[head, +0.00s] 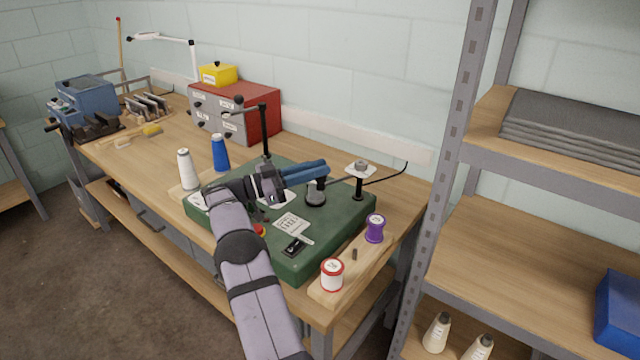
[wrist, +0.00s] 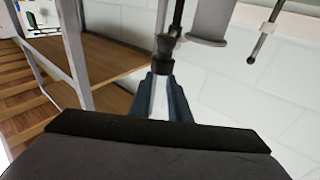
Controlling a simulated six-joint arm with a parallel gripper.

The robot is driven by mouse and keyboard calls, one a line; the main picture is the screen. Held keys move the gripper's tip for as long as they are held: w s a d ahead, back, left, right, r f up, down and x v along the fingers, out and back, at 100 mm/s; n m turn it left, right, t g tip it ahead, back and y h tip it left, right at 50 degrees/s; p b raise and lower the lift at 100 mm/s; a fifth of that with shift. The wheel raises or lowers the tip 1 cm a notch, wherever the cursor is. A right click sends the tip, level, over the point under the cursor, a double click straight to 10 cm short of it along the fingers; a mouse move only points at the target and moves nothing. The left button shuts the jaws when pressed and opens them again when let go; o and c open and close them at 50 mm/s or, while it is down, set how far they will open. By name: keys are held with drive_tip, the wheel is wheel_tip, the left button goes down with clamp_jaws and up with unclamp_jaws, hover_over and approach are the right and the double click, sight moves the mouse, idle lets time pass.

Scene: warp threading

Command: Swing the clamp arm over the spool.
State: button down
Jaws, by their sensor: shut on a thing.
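My gripper (head: 322,172) reaches right over the green base (head: 330,237), its blue fingers close together. In the wrist view, the fingers (wrist: 161,82) are shut on a black knob-like piece (wrist: 163,47) with a thin rod running up from it. I take this as part of the clamp arm; its far end is out of the picture. In the head view, a dark piece (head: 322,185) shows just below the fingertips, beside a short grey cylinder (head: 314,198) on the base. Whether that cylinder is the spool is unclear. The gripper and wrist hide part of the base.
A black post (head: 265,135) with a side arm stands behind the gripper. A post with a pale top plate (head: 361,169) stands to the right. A purple spool (head: 375,229) and a red-and-white spool (head: 332,274) are on a front-right board; white (head: 186,170) and blue (head: 220,153) cones stand left.

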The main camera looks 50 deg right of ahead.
drive_tip(key=s+d+r+n+t+h+p, duration=0.3)
drive_tip(key=s+d+r+n+t+h, duration=0.65)
drive_tip(key=d+r, duration=0.2)
drive_tip(key=s+a+f+n+t+y+p, duration=0.2)
drive_tip(key=s+a+f+n+t+y, duration=0.2)
drive_tip(key=a+f+t+y, duration=0.55)
drive_tip(key=s+a+f+n+t+y+p, duration=0.25)
drive_tip(key=a+f+n+t+y, duration=0.3)
drive_tip(key=a, duration=0.65)
drive_tip(key=shift+m+t+y, duration=0.25)
drive_tip(key=shift+m+t, duration=0.25)
drive_tip(key=shift+t, duration=0.15)
drive_tip(key=p+x, duration=0.1)
drive_tip(key=x, duration=0.3)
drive_tip(key=p+x, duration=0.2)
drive_tip(key=x, duration=0.2)
drive_tip(key=r+p+x, duration=0.1)
drive_tip(key=p+x, duration=0.1)
drive_tip(key=x, duration=0.2)
drive_tip(key=shift+s+d+r, duration=0.15)
drive_tip(key=shift+s+d, duration=0.05)
drive_tip(key=shift+d, duration=0.15)
drive_tip(key=shift+w+d+p, duration=0.35)
drive_tip(key=shift+w+d, duration=0.05)
drive_tip(key=shift+w, duration=0.2)
drive_tip(key=shift+f, duration=0.2)
